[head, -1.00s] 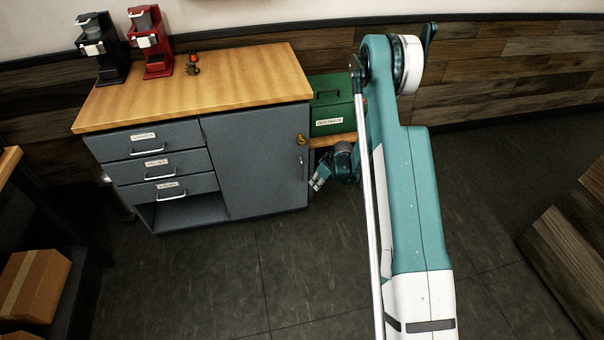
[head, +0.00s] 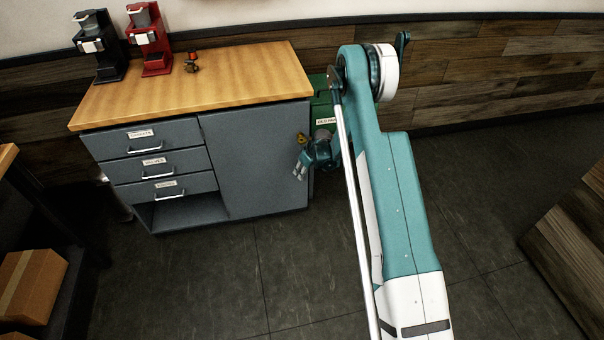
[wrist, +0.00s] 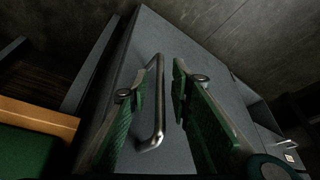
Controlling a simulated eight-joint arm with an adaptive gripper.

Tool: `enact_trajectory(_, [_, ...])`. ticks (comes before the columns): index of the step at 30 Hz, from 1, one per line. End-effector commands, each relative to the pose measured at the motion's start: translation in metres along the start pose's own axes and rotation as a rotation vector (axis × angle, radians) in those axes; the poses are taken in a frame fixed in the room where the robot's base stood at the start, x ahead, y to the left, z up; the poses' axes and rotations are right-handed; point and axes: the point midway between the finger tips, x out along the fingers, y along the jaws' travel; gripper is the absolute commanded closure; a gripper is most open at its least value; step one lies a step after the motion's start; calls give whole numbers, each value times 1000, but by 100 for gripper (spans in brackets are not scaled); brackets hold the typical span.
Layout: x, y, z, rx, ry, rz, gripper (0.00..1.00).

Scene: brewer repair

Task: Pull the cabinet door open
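The grey cabinet door (head: 250,165) is the tall panel on the right of the cabinet. It looks closed, flush with the front. In the wrist view, the door (wrist: 195,70) fills the middle, with its silver bar handle (wrist: 159,100) between my gripper's two green fingers. My gripper (wrist: 163,85) is open, with visible gaps between the fingers and the handle. In the head view, my gripper (head: 300,170) is at the door's right edge, and it hides the handle there.
Labelled drawers (head: 155,163) and an open cubby are left of the door. A green box (head: 318,108) on a wooden shelf stands close right of the cabinet, partly behind my arm. Coffee machines (head: 150,40) stand on the wooden top (head: 200,88). The floor in front is clear.

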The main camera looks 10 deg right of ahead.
Motion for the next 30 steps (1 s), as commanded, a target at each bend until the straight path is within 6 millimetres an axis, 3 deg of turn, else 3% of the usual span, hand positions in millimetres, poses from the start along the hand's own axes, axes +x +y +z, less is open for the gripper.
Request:
enact_trajectory(9, [0,0,0,0,0,0,78])
enact_trajectory(15, [0,0,0,0,0,0,100])
enact_trajectory(23, [-1,-3,3,0,0,0,100])
enact_trajectory(30, [-10,-28,27,-1,0,-1,100])
